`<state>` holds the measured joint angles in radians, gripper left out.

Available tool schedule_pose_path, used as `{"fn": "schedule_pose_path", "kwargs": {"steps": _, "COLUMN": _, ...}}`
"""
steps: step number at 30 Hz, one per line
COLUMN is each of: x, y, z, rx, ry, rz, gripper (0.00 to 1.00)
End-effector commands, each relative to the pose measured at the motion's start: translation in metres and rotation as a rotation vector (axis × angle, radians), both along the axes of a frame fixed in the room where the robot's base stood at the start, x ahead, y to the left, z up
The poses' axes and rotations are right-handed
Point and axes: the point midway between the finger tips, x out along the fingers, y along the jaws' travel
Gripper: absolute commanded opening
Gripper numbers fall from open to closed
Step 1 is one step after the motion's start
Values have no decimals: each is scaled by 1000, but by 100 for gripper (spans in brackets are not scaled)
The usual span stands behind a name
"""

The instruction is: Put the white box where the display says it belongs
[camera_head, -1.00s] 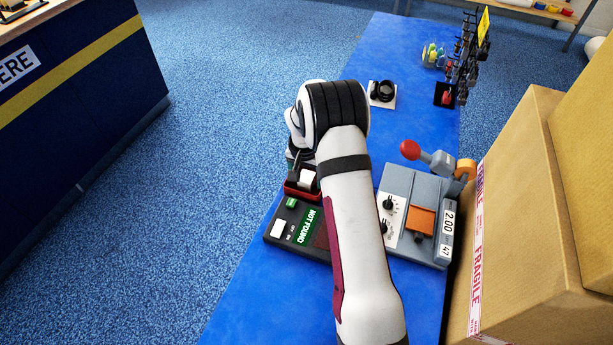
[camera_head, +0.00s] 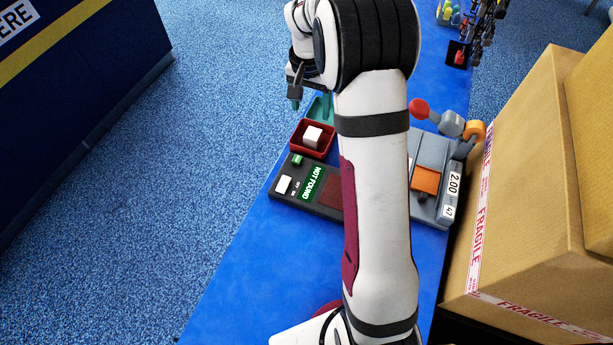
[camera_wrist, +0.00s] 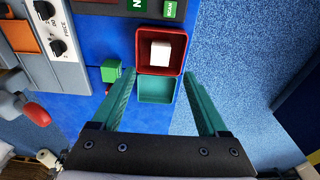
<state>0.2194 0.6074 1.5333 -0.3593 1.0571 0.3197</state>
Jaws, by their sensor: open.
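The white box (camera_head: 312,136) is a small cube lying in a red tray (camera_head: 301,149). It also shows in the wrist view (camera_wrist: 160,50), inside the red tray's walls. A teal tray (camera_wrist: 157,90) adjoins the red one. The display (camera_head: 314,183) is a green strip on a dark panel and reads "NOT FOUND". My gripper (camera_head: 310,101) is above the table, beyond the red tray in the head view. In the wrist view, its teal fingers (camera_wrist: 160,77) are spread wide and empty, on either side of the trays and short of the white box.
A grey machine (camera_head: 431,150) with an orange plate and a red-knobbed lever stands right of the panel. A green block (camera_wrist: 110,70) sits near one finger in the wrist view. Large cartons (camera_head: 530,180) border the table's right. The blue tabletop (camera_head: 245,270) in front is clear.

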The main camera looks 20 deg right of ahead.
Motion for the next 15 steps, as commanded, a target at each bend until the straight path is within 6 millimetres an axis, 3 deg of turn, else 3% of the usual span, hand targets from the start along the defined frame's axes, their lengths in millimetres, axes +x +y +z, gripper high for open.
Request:
{"fn": "schedule_pose_path", "kwargs": {"steps": 2, "x": -23, "y": 18, "z": 26, "rx": 16, "ry": 2, "rz": 27, "gripper": 77}}
{"fn": "schedule_pose_path", "kwargs": {"steps": 5, "x": -89, "y": 59, "z": 68, "rx": 61, "ry": 21, "rz": 90, "gripper": 77}}
{"fn": "schedule_pose_path", "kwargs": {"steps": 7, "x": -149, "y": 89, "z": 89, "rx": 101, "ry": 37, "rz": 142, "gripper": 77}}
{"fn": "schedule_pose_path", "kwargs": {"steps": 9, "x": -208, "y": 113, "z": 97, "rx": 140, "ry": 53, "rz": 195, "gripper": 77}}
{"fn": "schedule_pose_path", "kwargs": {"steps": 12, "x": -277, "y": 136, "z": 92, "rx": 189, "ry": 74, "rz": 256, "gripper": 77}}
{"fn": "schedule_pose_path", "kwargs": {"steps": 15, "x": -316, "y": 147, "z": 83, "rx": 218, "ry": 87, "rz": 294, "gripper": 77}}
